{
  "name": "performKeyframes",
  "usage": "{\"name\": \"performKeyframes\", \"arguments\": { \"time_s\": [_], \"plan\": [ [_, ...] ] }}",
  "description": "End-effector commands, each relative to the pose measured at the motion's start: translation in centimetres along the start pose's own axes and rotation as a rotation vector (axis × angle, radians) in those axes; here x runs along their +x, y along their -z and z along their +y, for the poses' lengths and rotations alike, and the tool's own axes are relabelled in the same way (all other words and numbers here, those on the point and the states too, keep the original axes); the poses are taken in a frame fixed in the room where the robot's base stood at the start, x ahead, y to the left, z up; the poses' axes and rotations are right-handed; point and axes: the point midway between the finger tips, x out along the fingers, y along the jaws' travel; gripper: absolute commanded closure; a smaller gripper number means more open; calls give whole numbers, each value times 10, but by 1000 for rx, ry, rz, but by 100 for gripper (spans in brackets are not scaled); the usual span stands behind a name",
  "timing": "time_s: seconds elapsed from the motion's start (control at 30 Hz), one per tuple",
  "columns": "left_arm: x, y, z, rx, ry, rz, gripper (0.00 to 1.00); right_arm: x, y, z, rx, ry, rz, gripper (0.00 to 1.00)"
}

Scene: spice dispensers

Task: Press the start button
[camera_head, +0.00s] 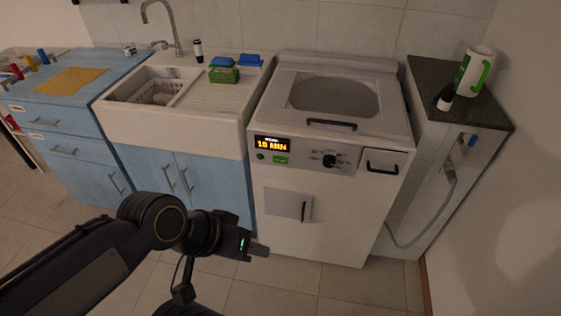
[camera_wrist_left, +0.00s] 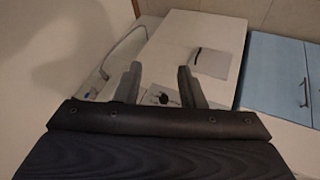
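The white washing machine (camera_head: 320,215) stands right of the sink. Its front panel has a lit display (camera_head: 271,144) with yellow text, a small round green button (camera_head: 260,156), a green rectangular label or button (camera_head: 281,160) and a black knob (camera_head: 329,160). The lettering is too small to tell which is the start button. My left gripper (camera_head: 262,250) is low in front of the machine, below the panel. In the left wrist view its two fingers (camera_wrist_left: 158,70) are apart and empty, with the machine front (camera_wrist_left: 190,35) beyond. My right gripper is not in view.
Blue cabinets (camera_head: 185,180) with a white sink (camera_head: 150,92) stand to the left. A hose (camera_head: 435,213) hangs there. Open floor lies in front.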

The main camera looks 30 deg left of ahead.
Motion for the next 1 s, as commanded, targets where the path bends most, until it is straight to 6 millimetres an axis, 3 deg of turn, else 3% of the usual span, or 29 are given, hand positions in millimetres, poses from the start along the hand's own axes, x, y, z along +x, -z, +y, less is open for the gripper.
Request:
{"name": "performKeyframes", "arguments": {
  "time_s": [0.03, 0.27, 1.0],
  "plan": [
    [0, 0, 0, 0, 0, 0, 71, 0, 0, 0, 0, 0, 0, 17],
    [0, 0, 0, 0, 0, 0, 100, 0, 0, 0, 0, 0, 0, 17],
    [0, 0, 0, 0, 0, 0, 100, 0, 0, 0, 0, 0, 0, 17]
  ]
}}
